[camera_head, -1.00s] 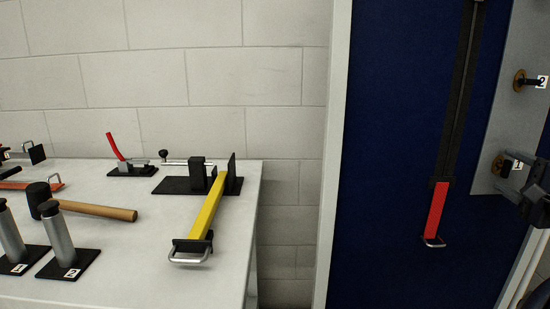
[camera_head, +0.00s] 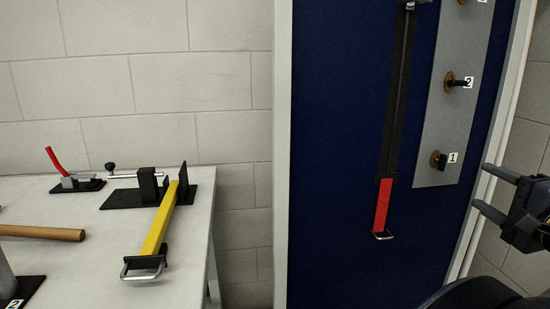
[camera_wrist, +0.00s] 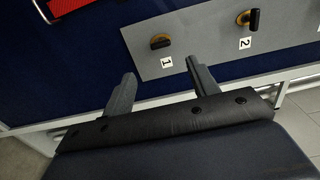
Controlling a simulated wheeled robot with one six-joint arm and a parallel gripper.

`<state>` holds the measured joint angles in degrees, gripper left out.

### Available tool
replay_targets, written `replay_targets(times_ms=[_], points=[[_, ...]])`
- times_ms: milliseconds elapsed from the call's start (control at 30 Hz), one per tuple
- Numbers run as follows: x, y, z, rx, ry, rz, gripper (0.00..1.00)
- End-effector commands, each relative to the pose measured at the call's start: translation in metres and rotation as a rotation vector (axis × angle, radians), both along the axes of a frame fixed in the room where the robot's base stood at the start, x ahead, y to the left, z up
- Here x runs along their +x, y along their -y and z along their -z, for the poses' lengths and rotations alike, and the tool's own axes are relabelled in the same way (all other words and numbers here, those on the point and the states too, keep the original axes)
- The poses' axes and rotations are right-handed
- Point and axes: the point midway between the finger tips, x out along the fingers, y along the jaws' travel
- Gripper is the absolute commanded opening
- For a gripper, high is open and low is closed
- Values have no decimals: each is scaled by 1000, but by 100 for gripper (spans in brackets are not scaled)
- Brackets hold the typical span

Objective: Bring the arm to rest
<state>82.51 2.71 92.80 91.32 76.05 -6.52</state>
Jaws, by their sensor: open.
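My gripper (camera_head: 486,188) is at the right edge of the head view, in front of the blue panel's right frame. Its two fingers are apart with nothing between them. In the wrist view my gripper (camera_wrist: 160,78) also shows open and empty, its fingers pointing toward the grey plate. The knob marked 1 (camera_head: 438,160) is to the left of the fingers in the head view and apart from them. It also shows in the wrist view (camera_wrist: 161,41), beyond the fingertips.
The grey plate (camera_head: 432,125) also bears a knob marked 2 (camera_head: 458,82). A red-handled slide (camera_head: 382,205) hangs on the blue panel (camera_head: 330,150). The white table (camera_head: 205,215) at left holds a yellow-handled tool (camera_head: 160,220), a red-levered clamp (camera_head: 70,180) and a wooden-handled hammer (camera_head: 40,232).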

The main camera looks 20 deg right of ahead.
Motion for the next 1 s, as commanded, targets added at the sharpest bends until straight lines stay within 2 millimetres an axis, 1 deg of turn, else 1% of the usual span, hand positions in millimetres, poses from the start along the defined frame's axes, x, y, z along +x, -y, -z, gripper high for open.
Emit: replay_targets(times_ms=[33,267,633,700,1000], points=[[11,0,2,-1,0,-7,56],[45,4,2,-1,0,-8,56],[111,11,2,0,1,-8,56],[108,12,-6,44,5,-2,56],[108,12,-7,218,24,-3,56]])
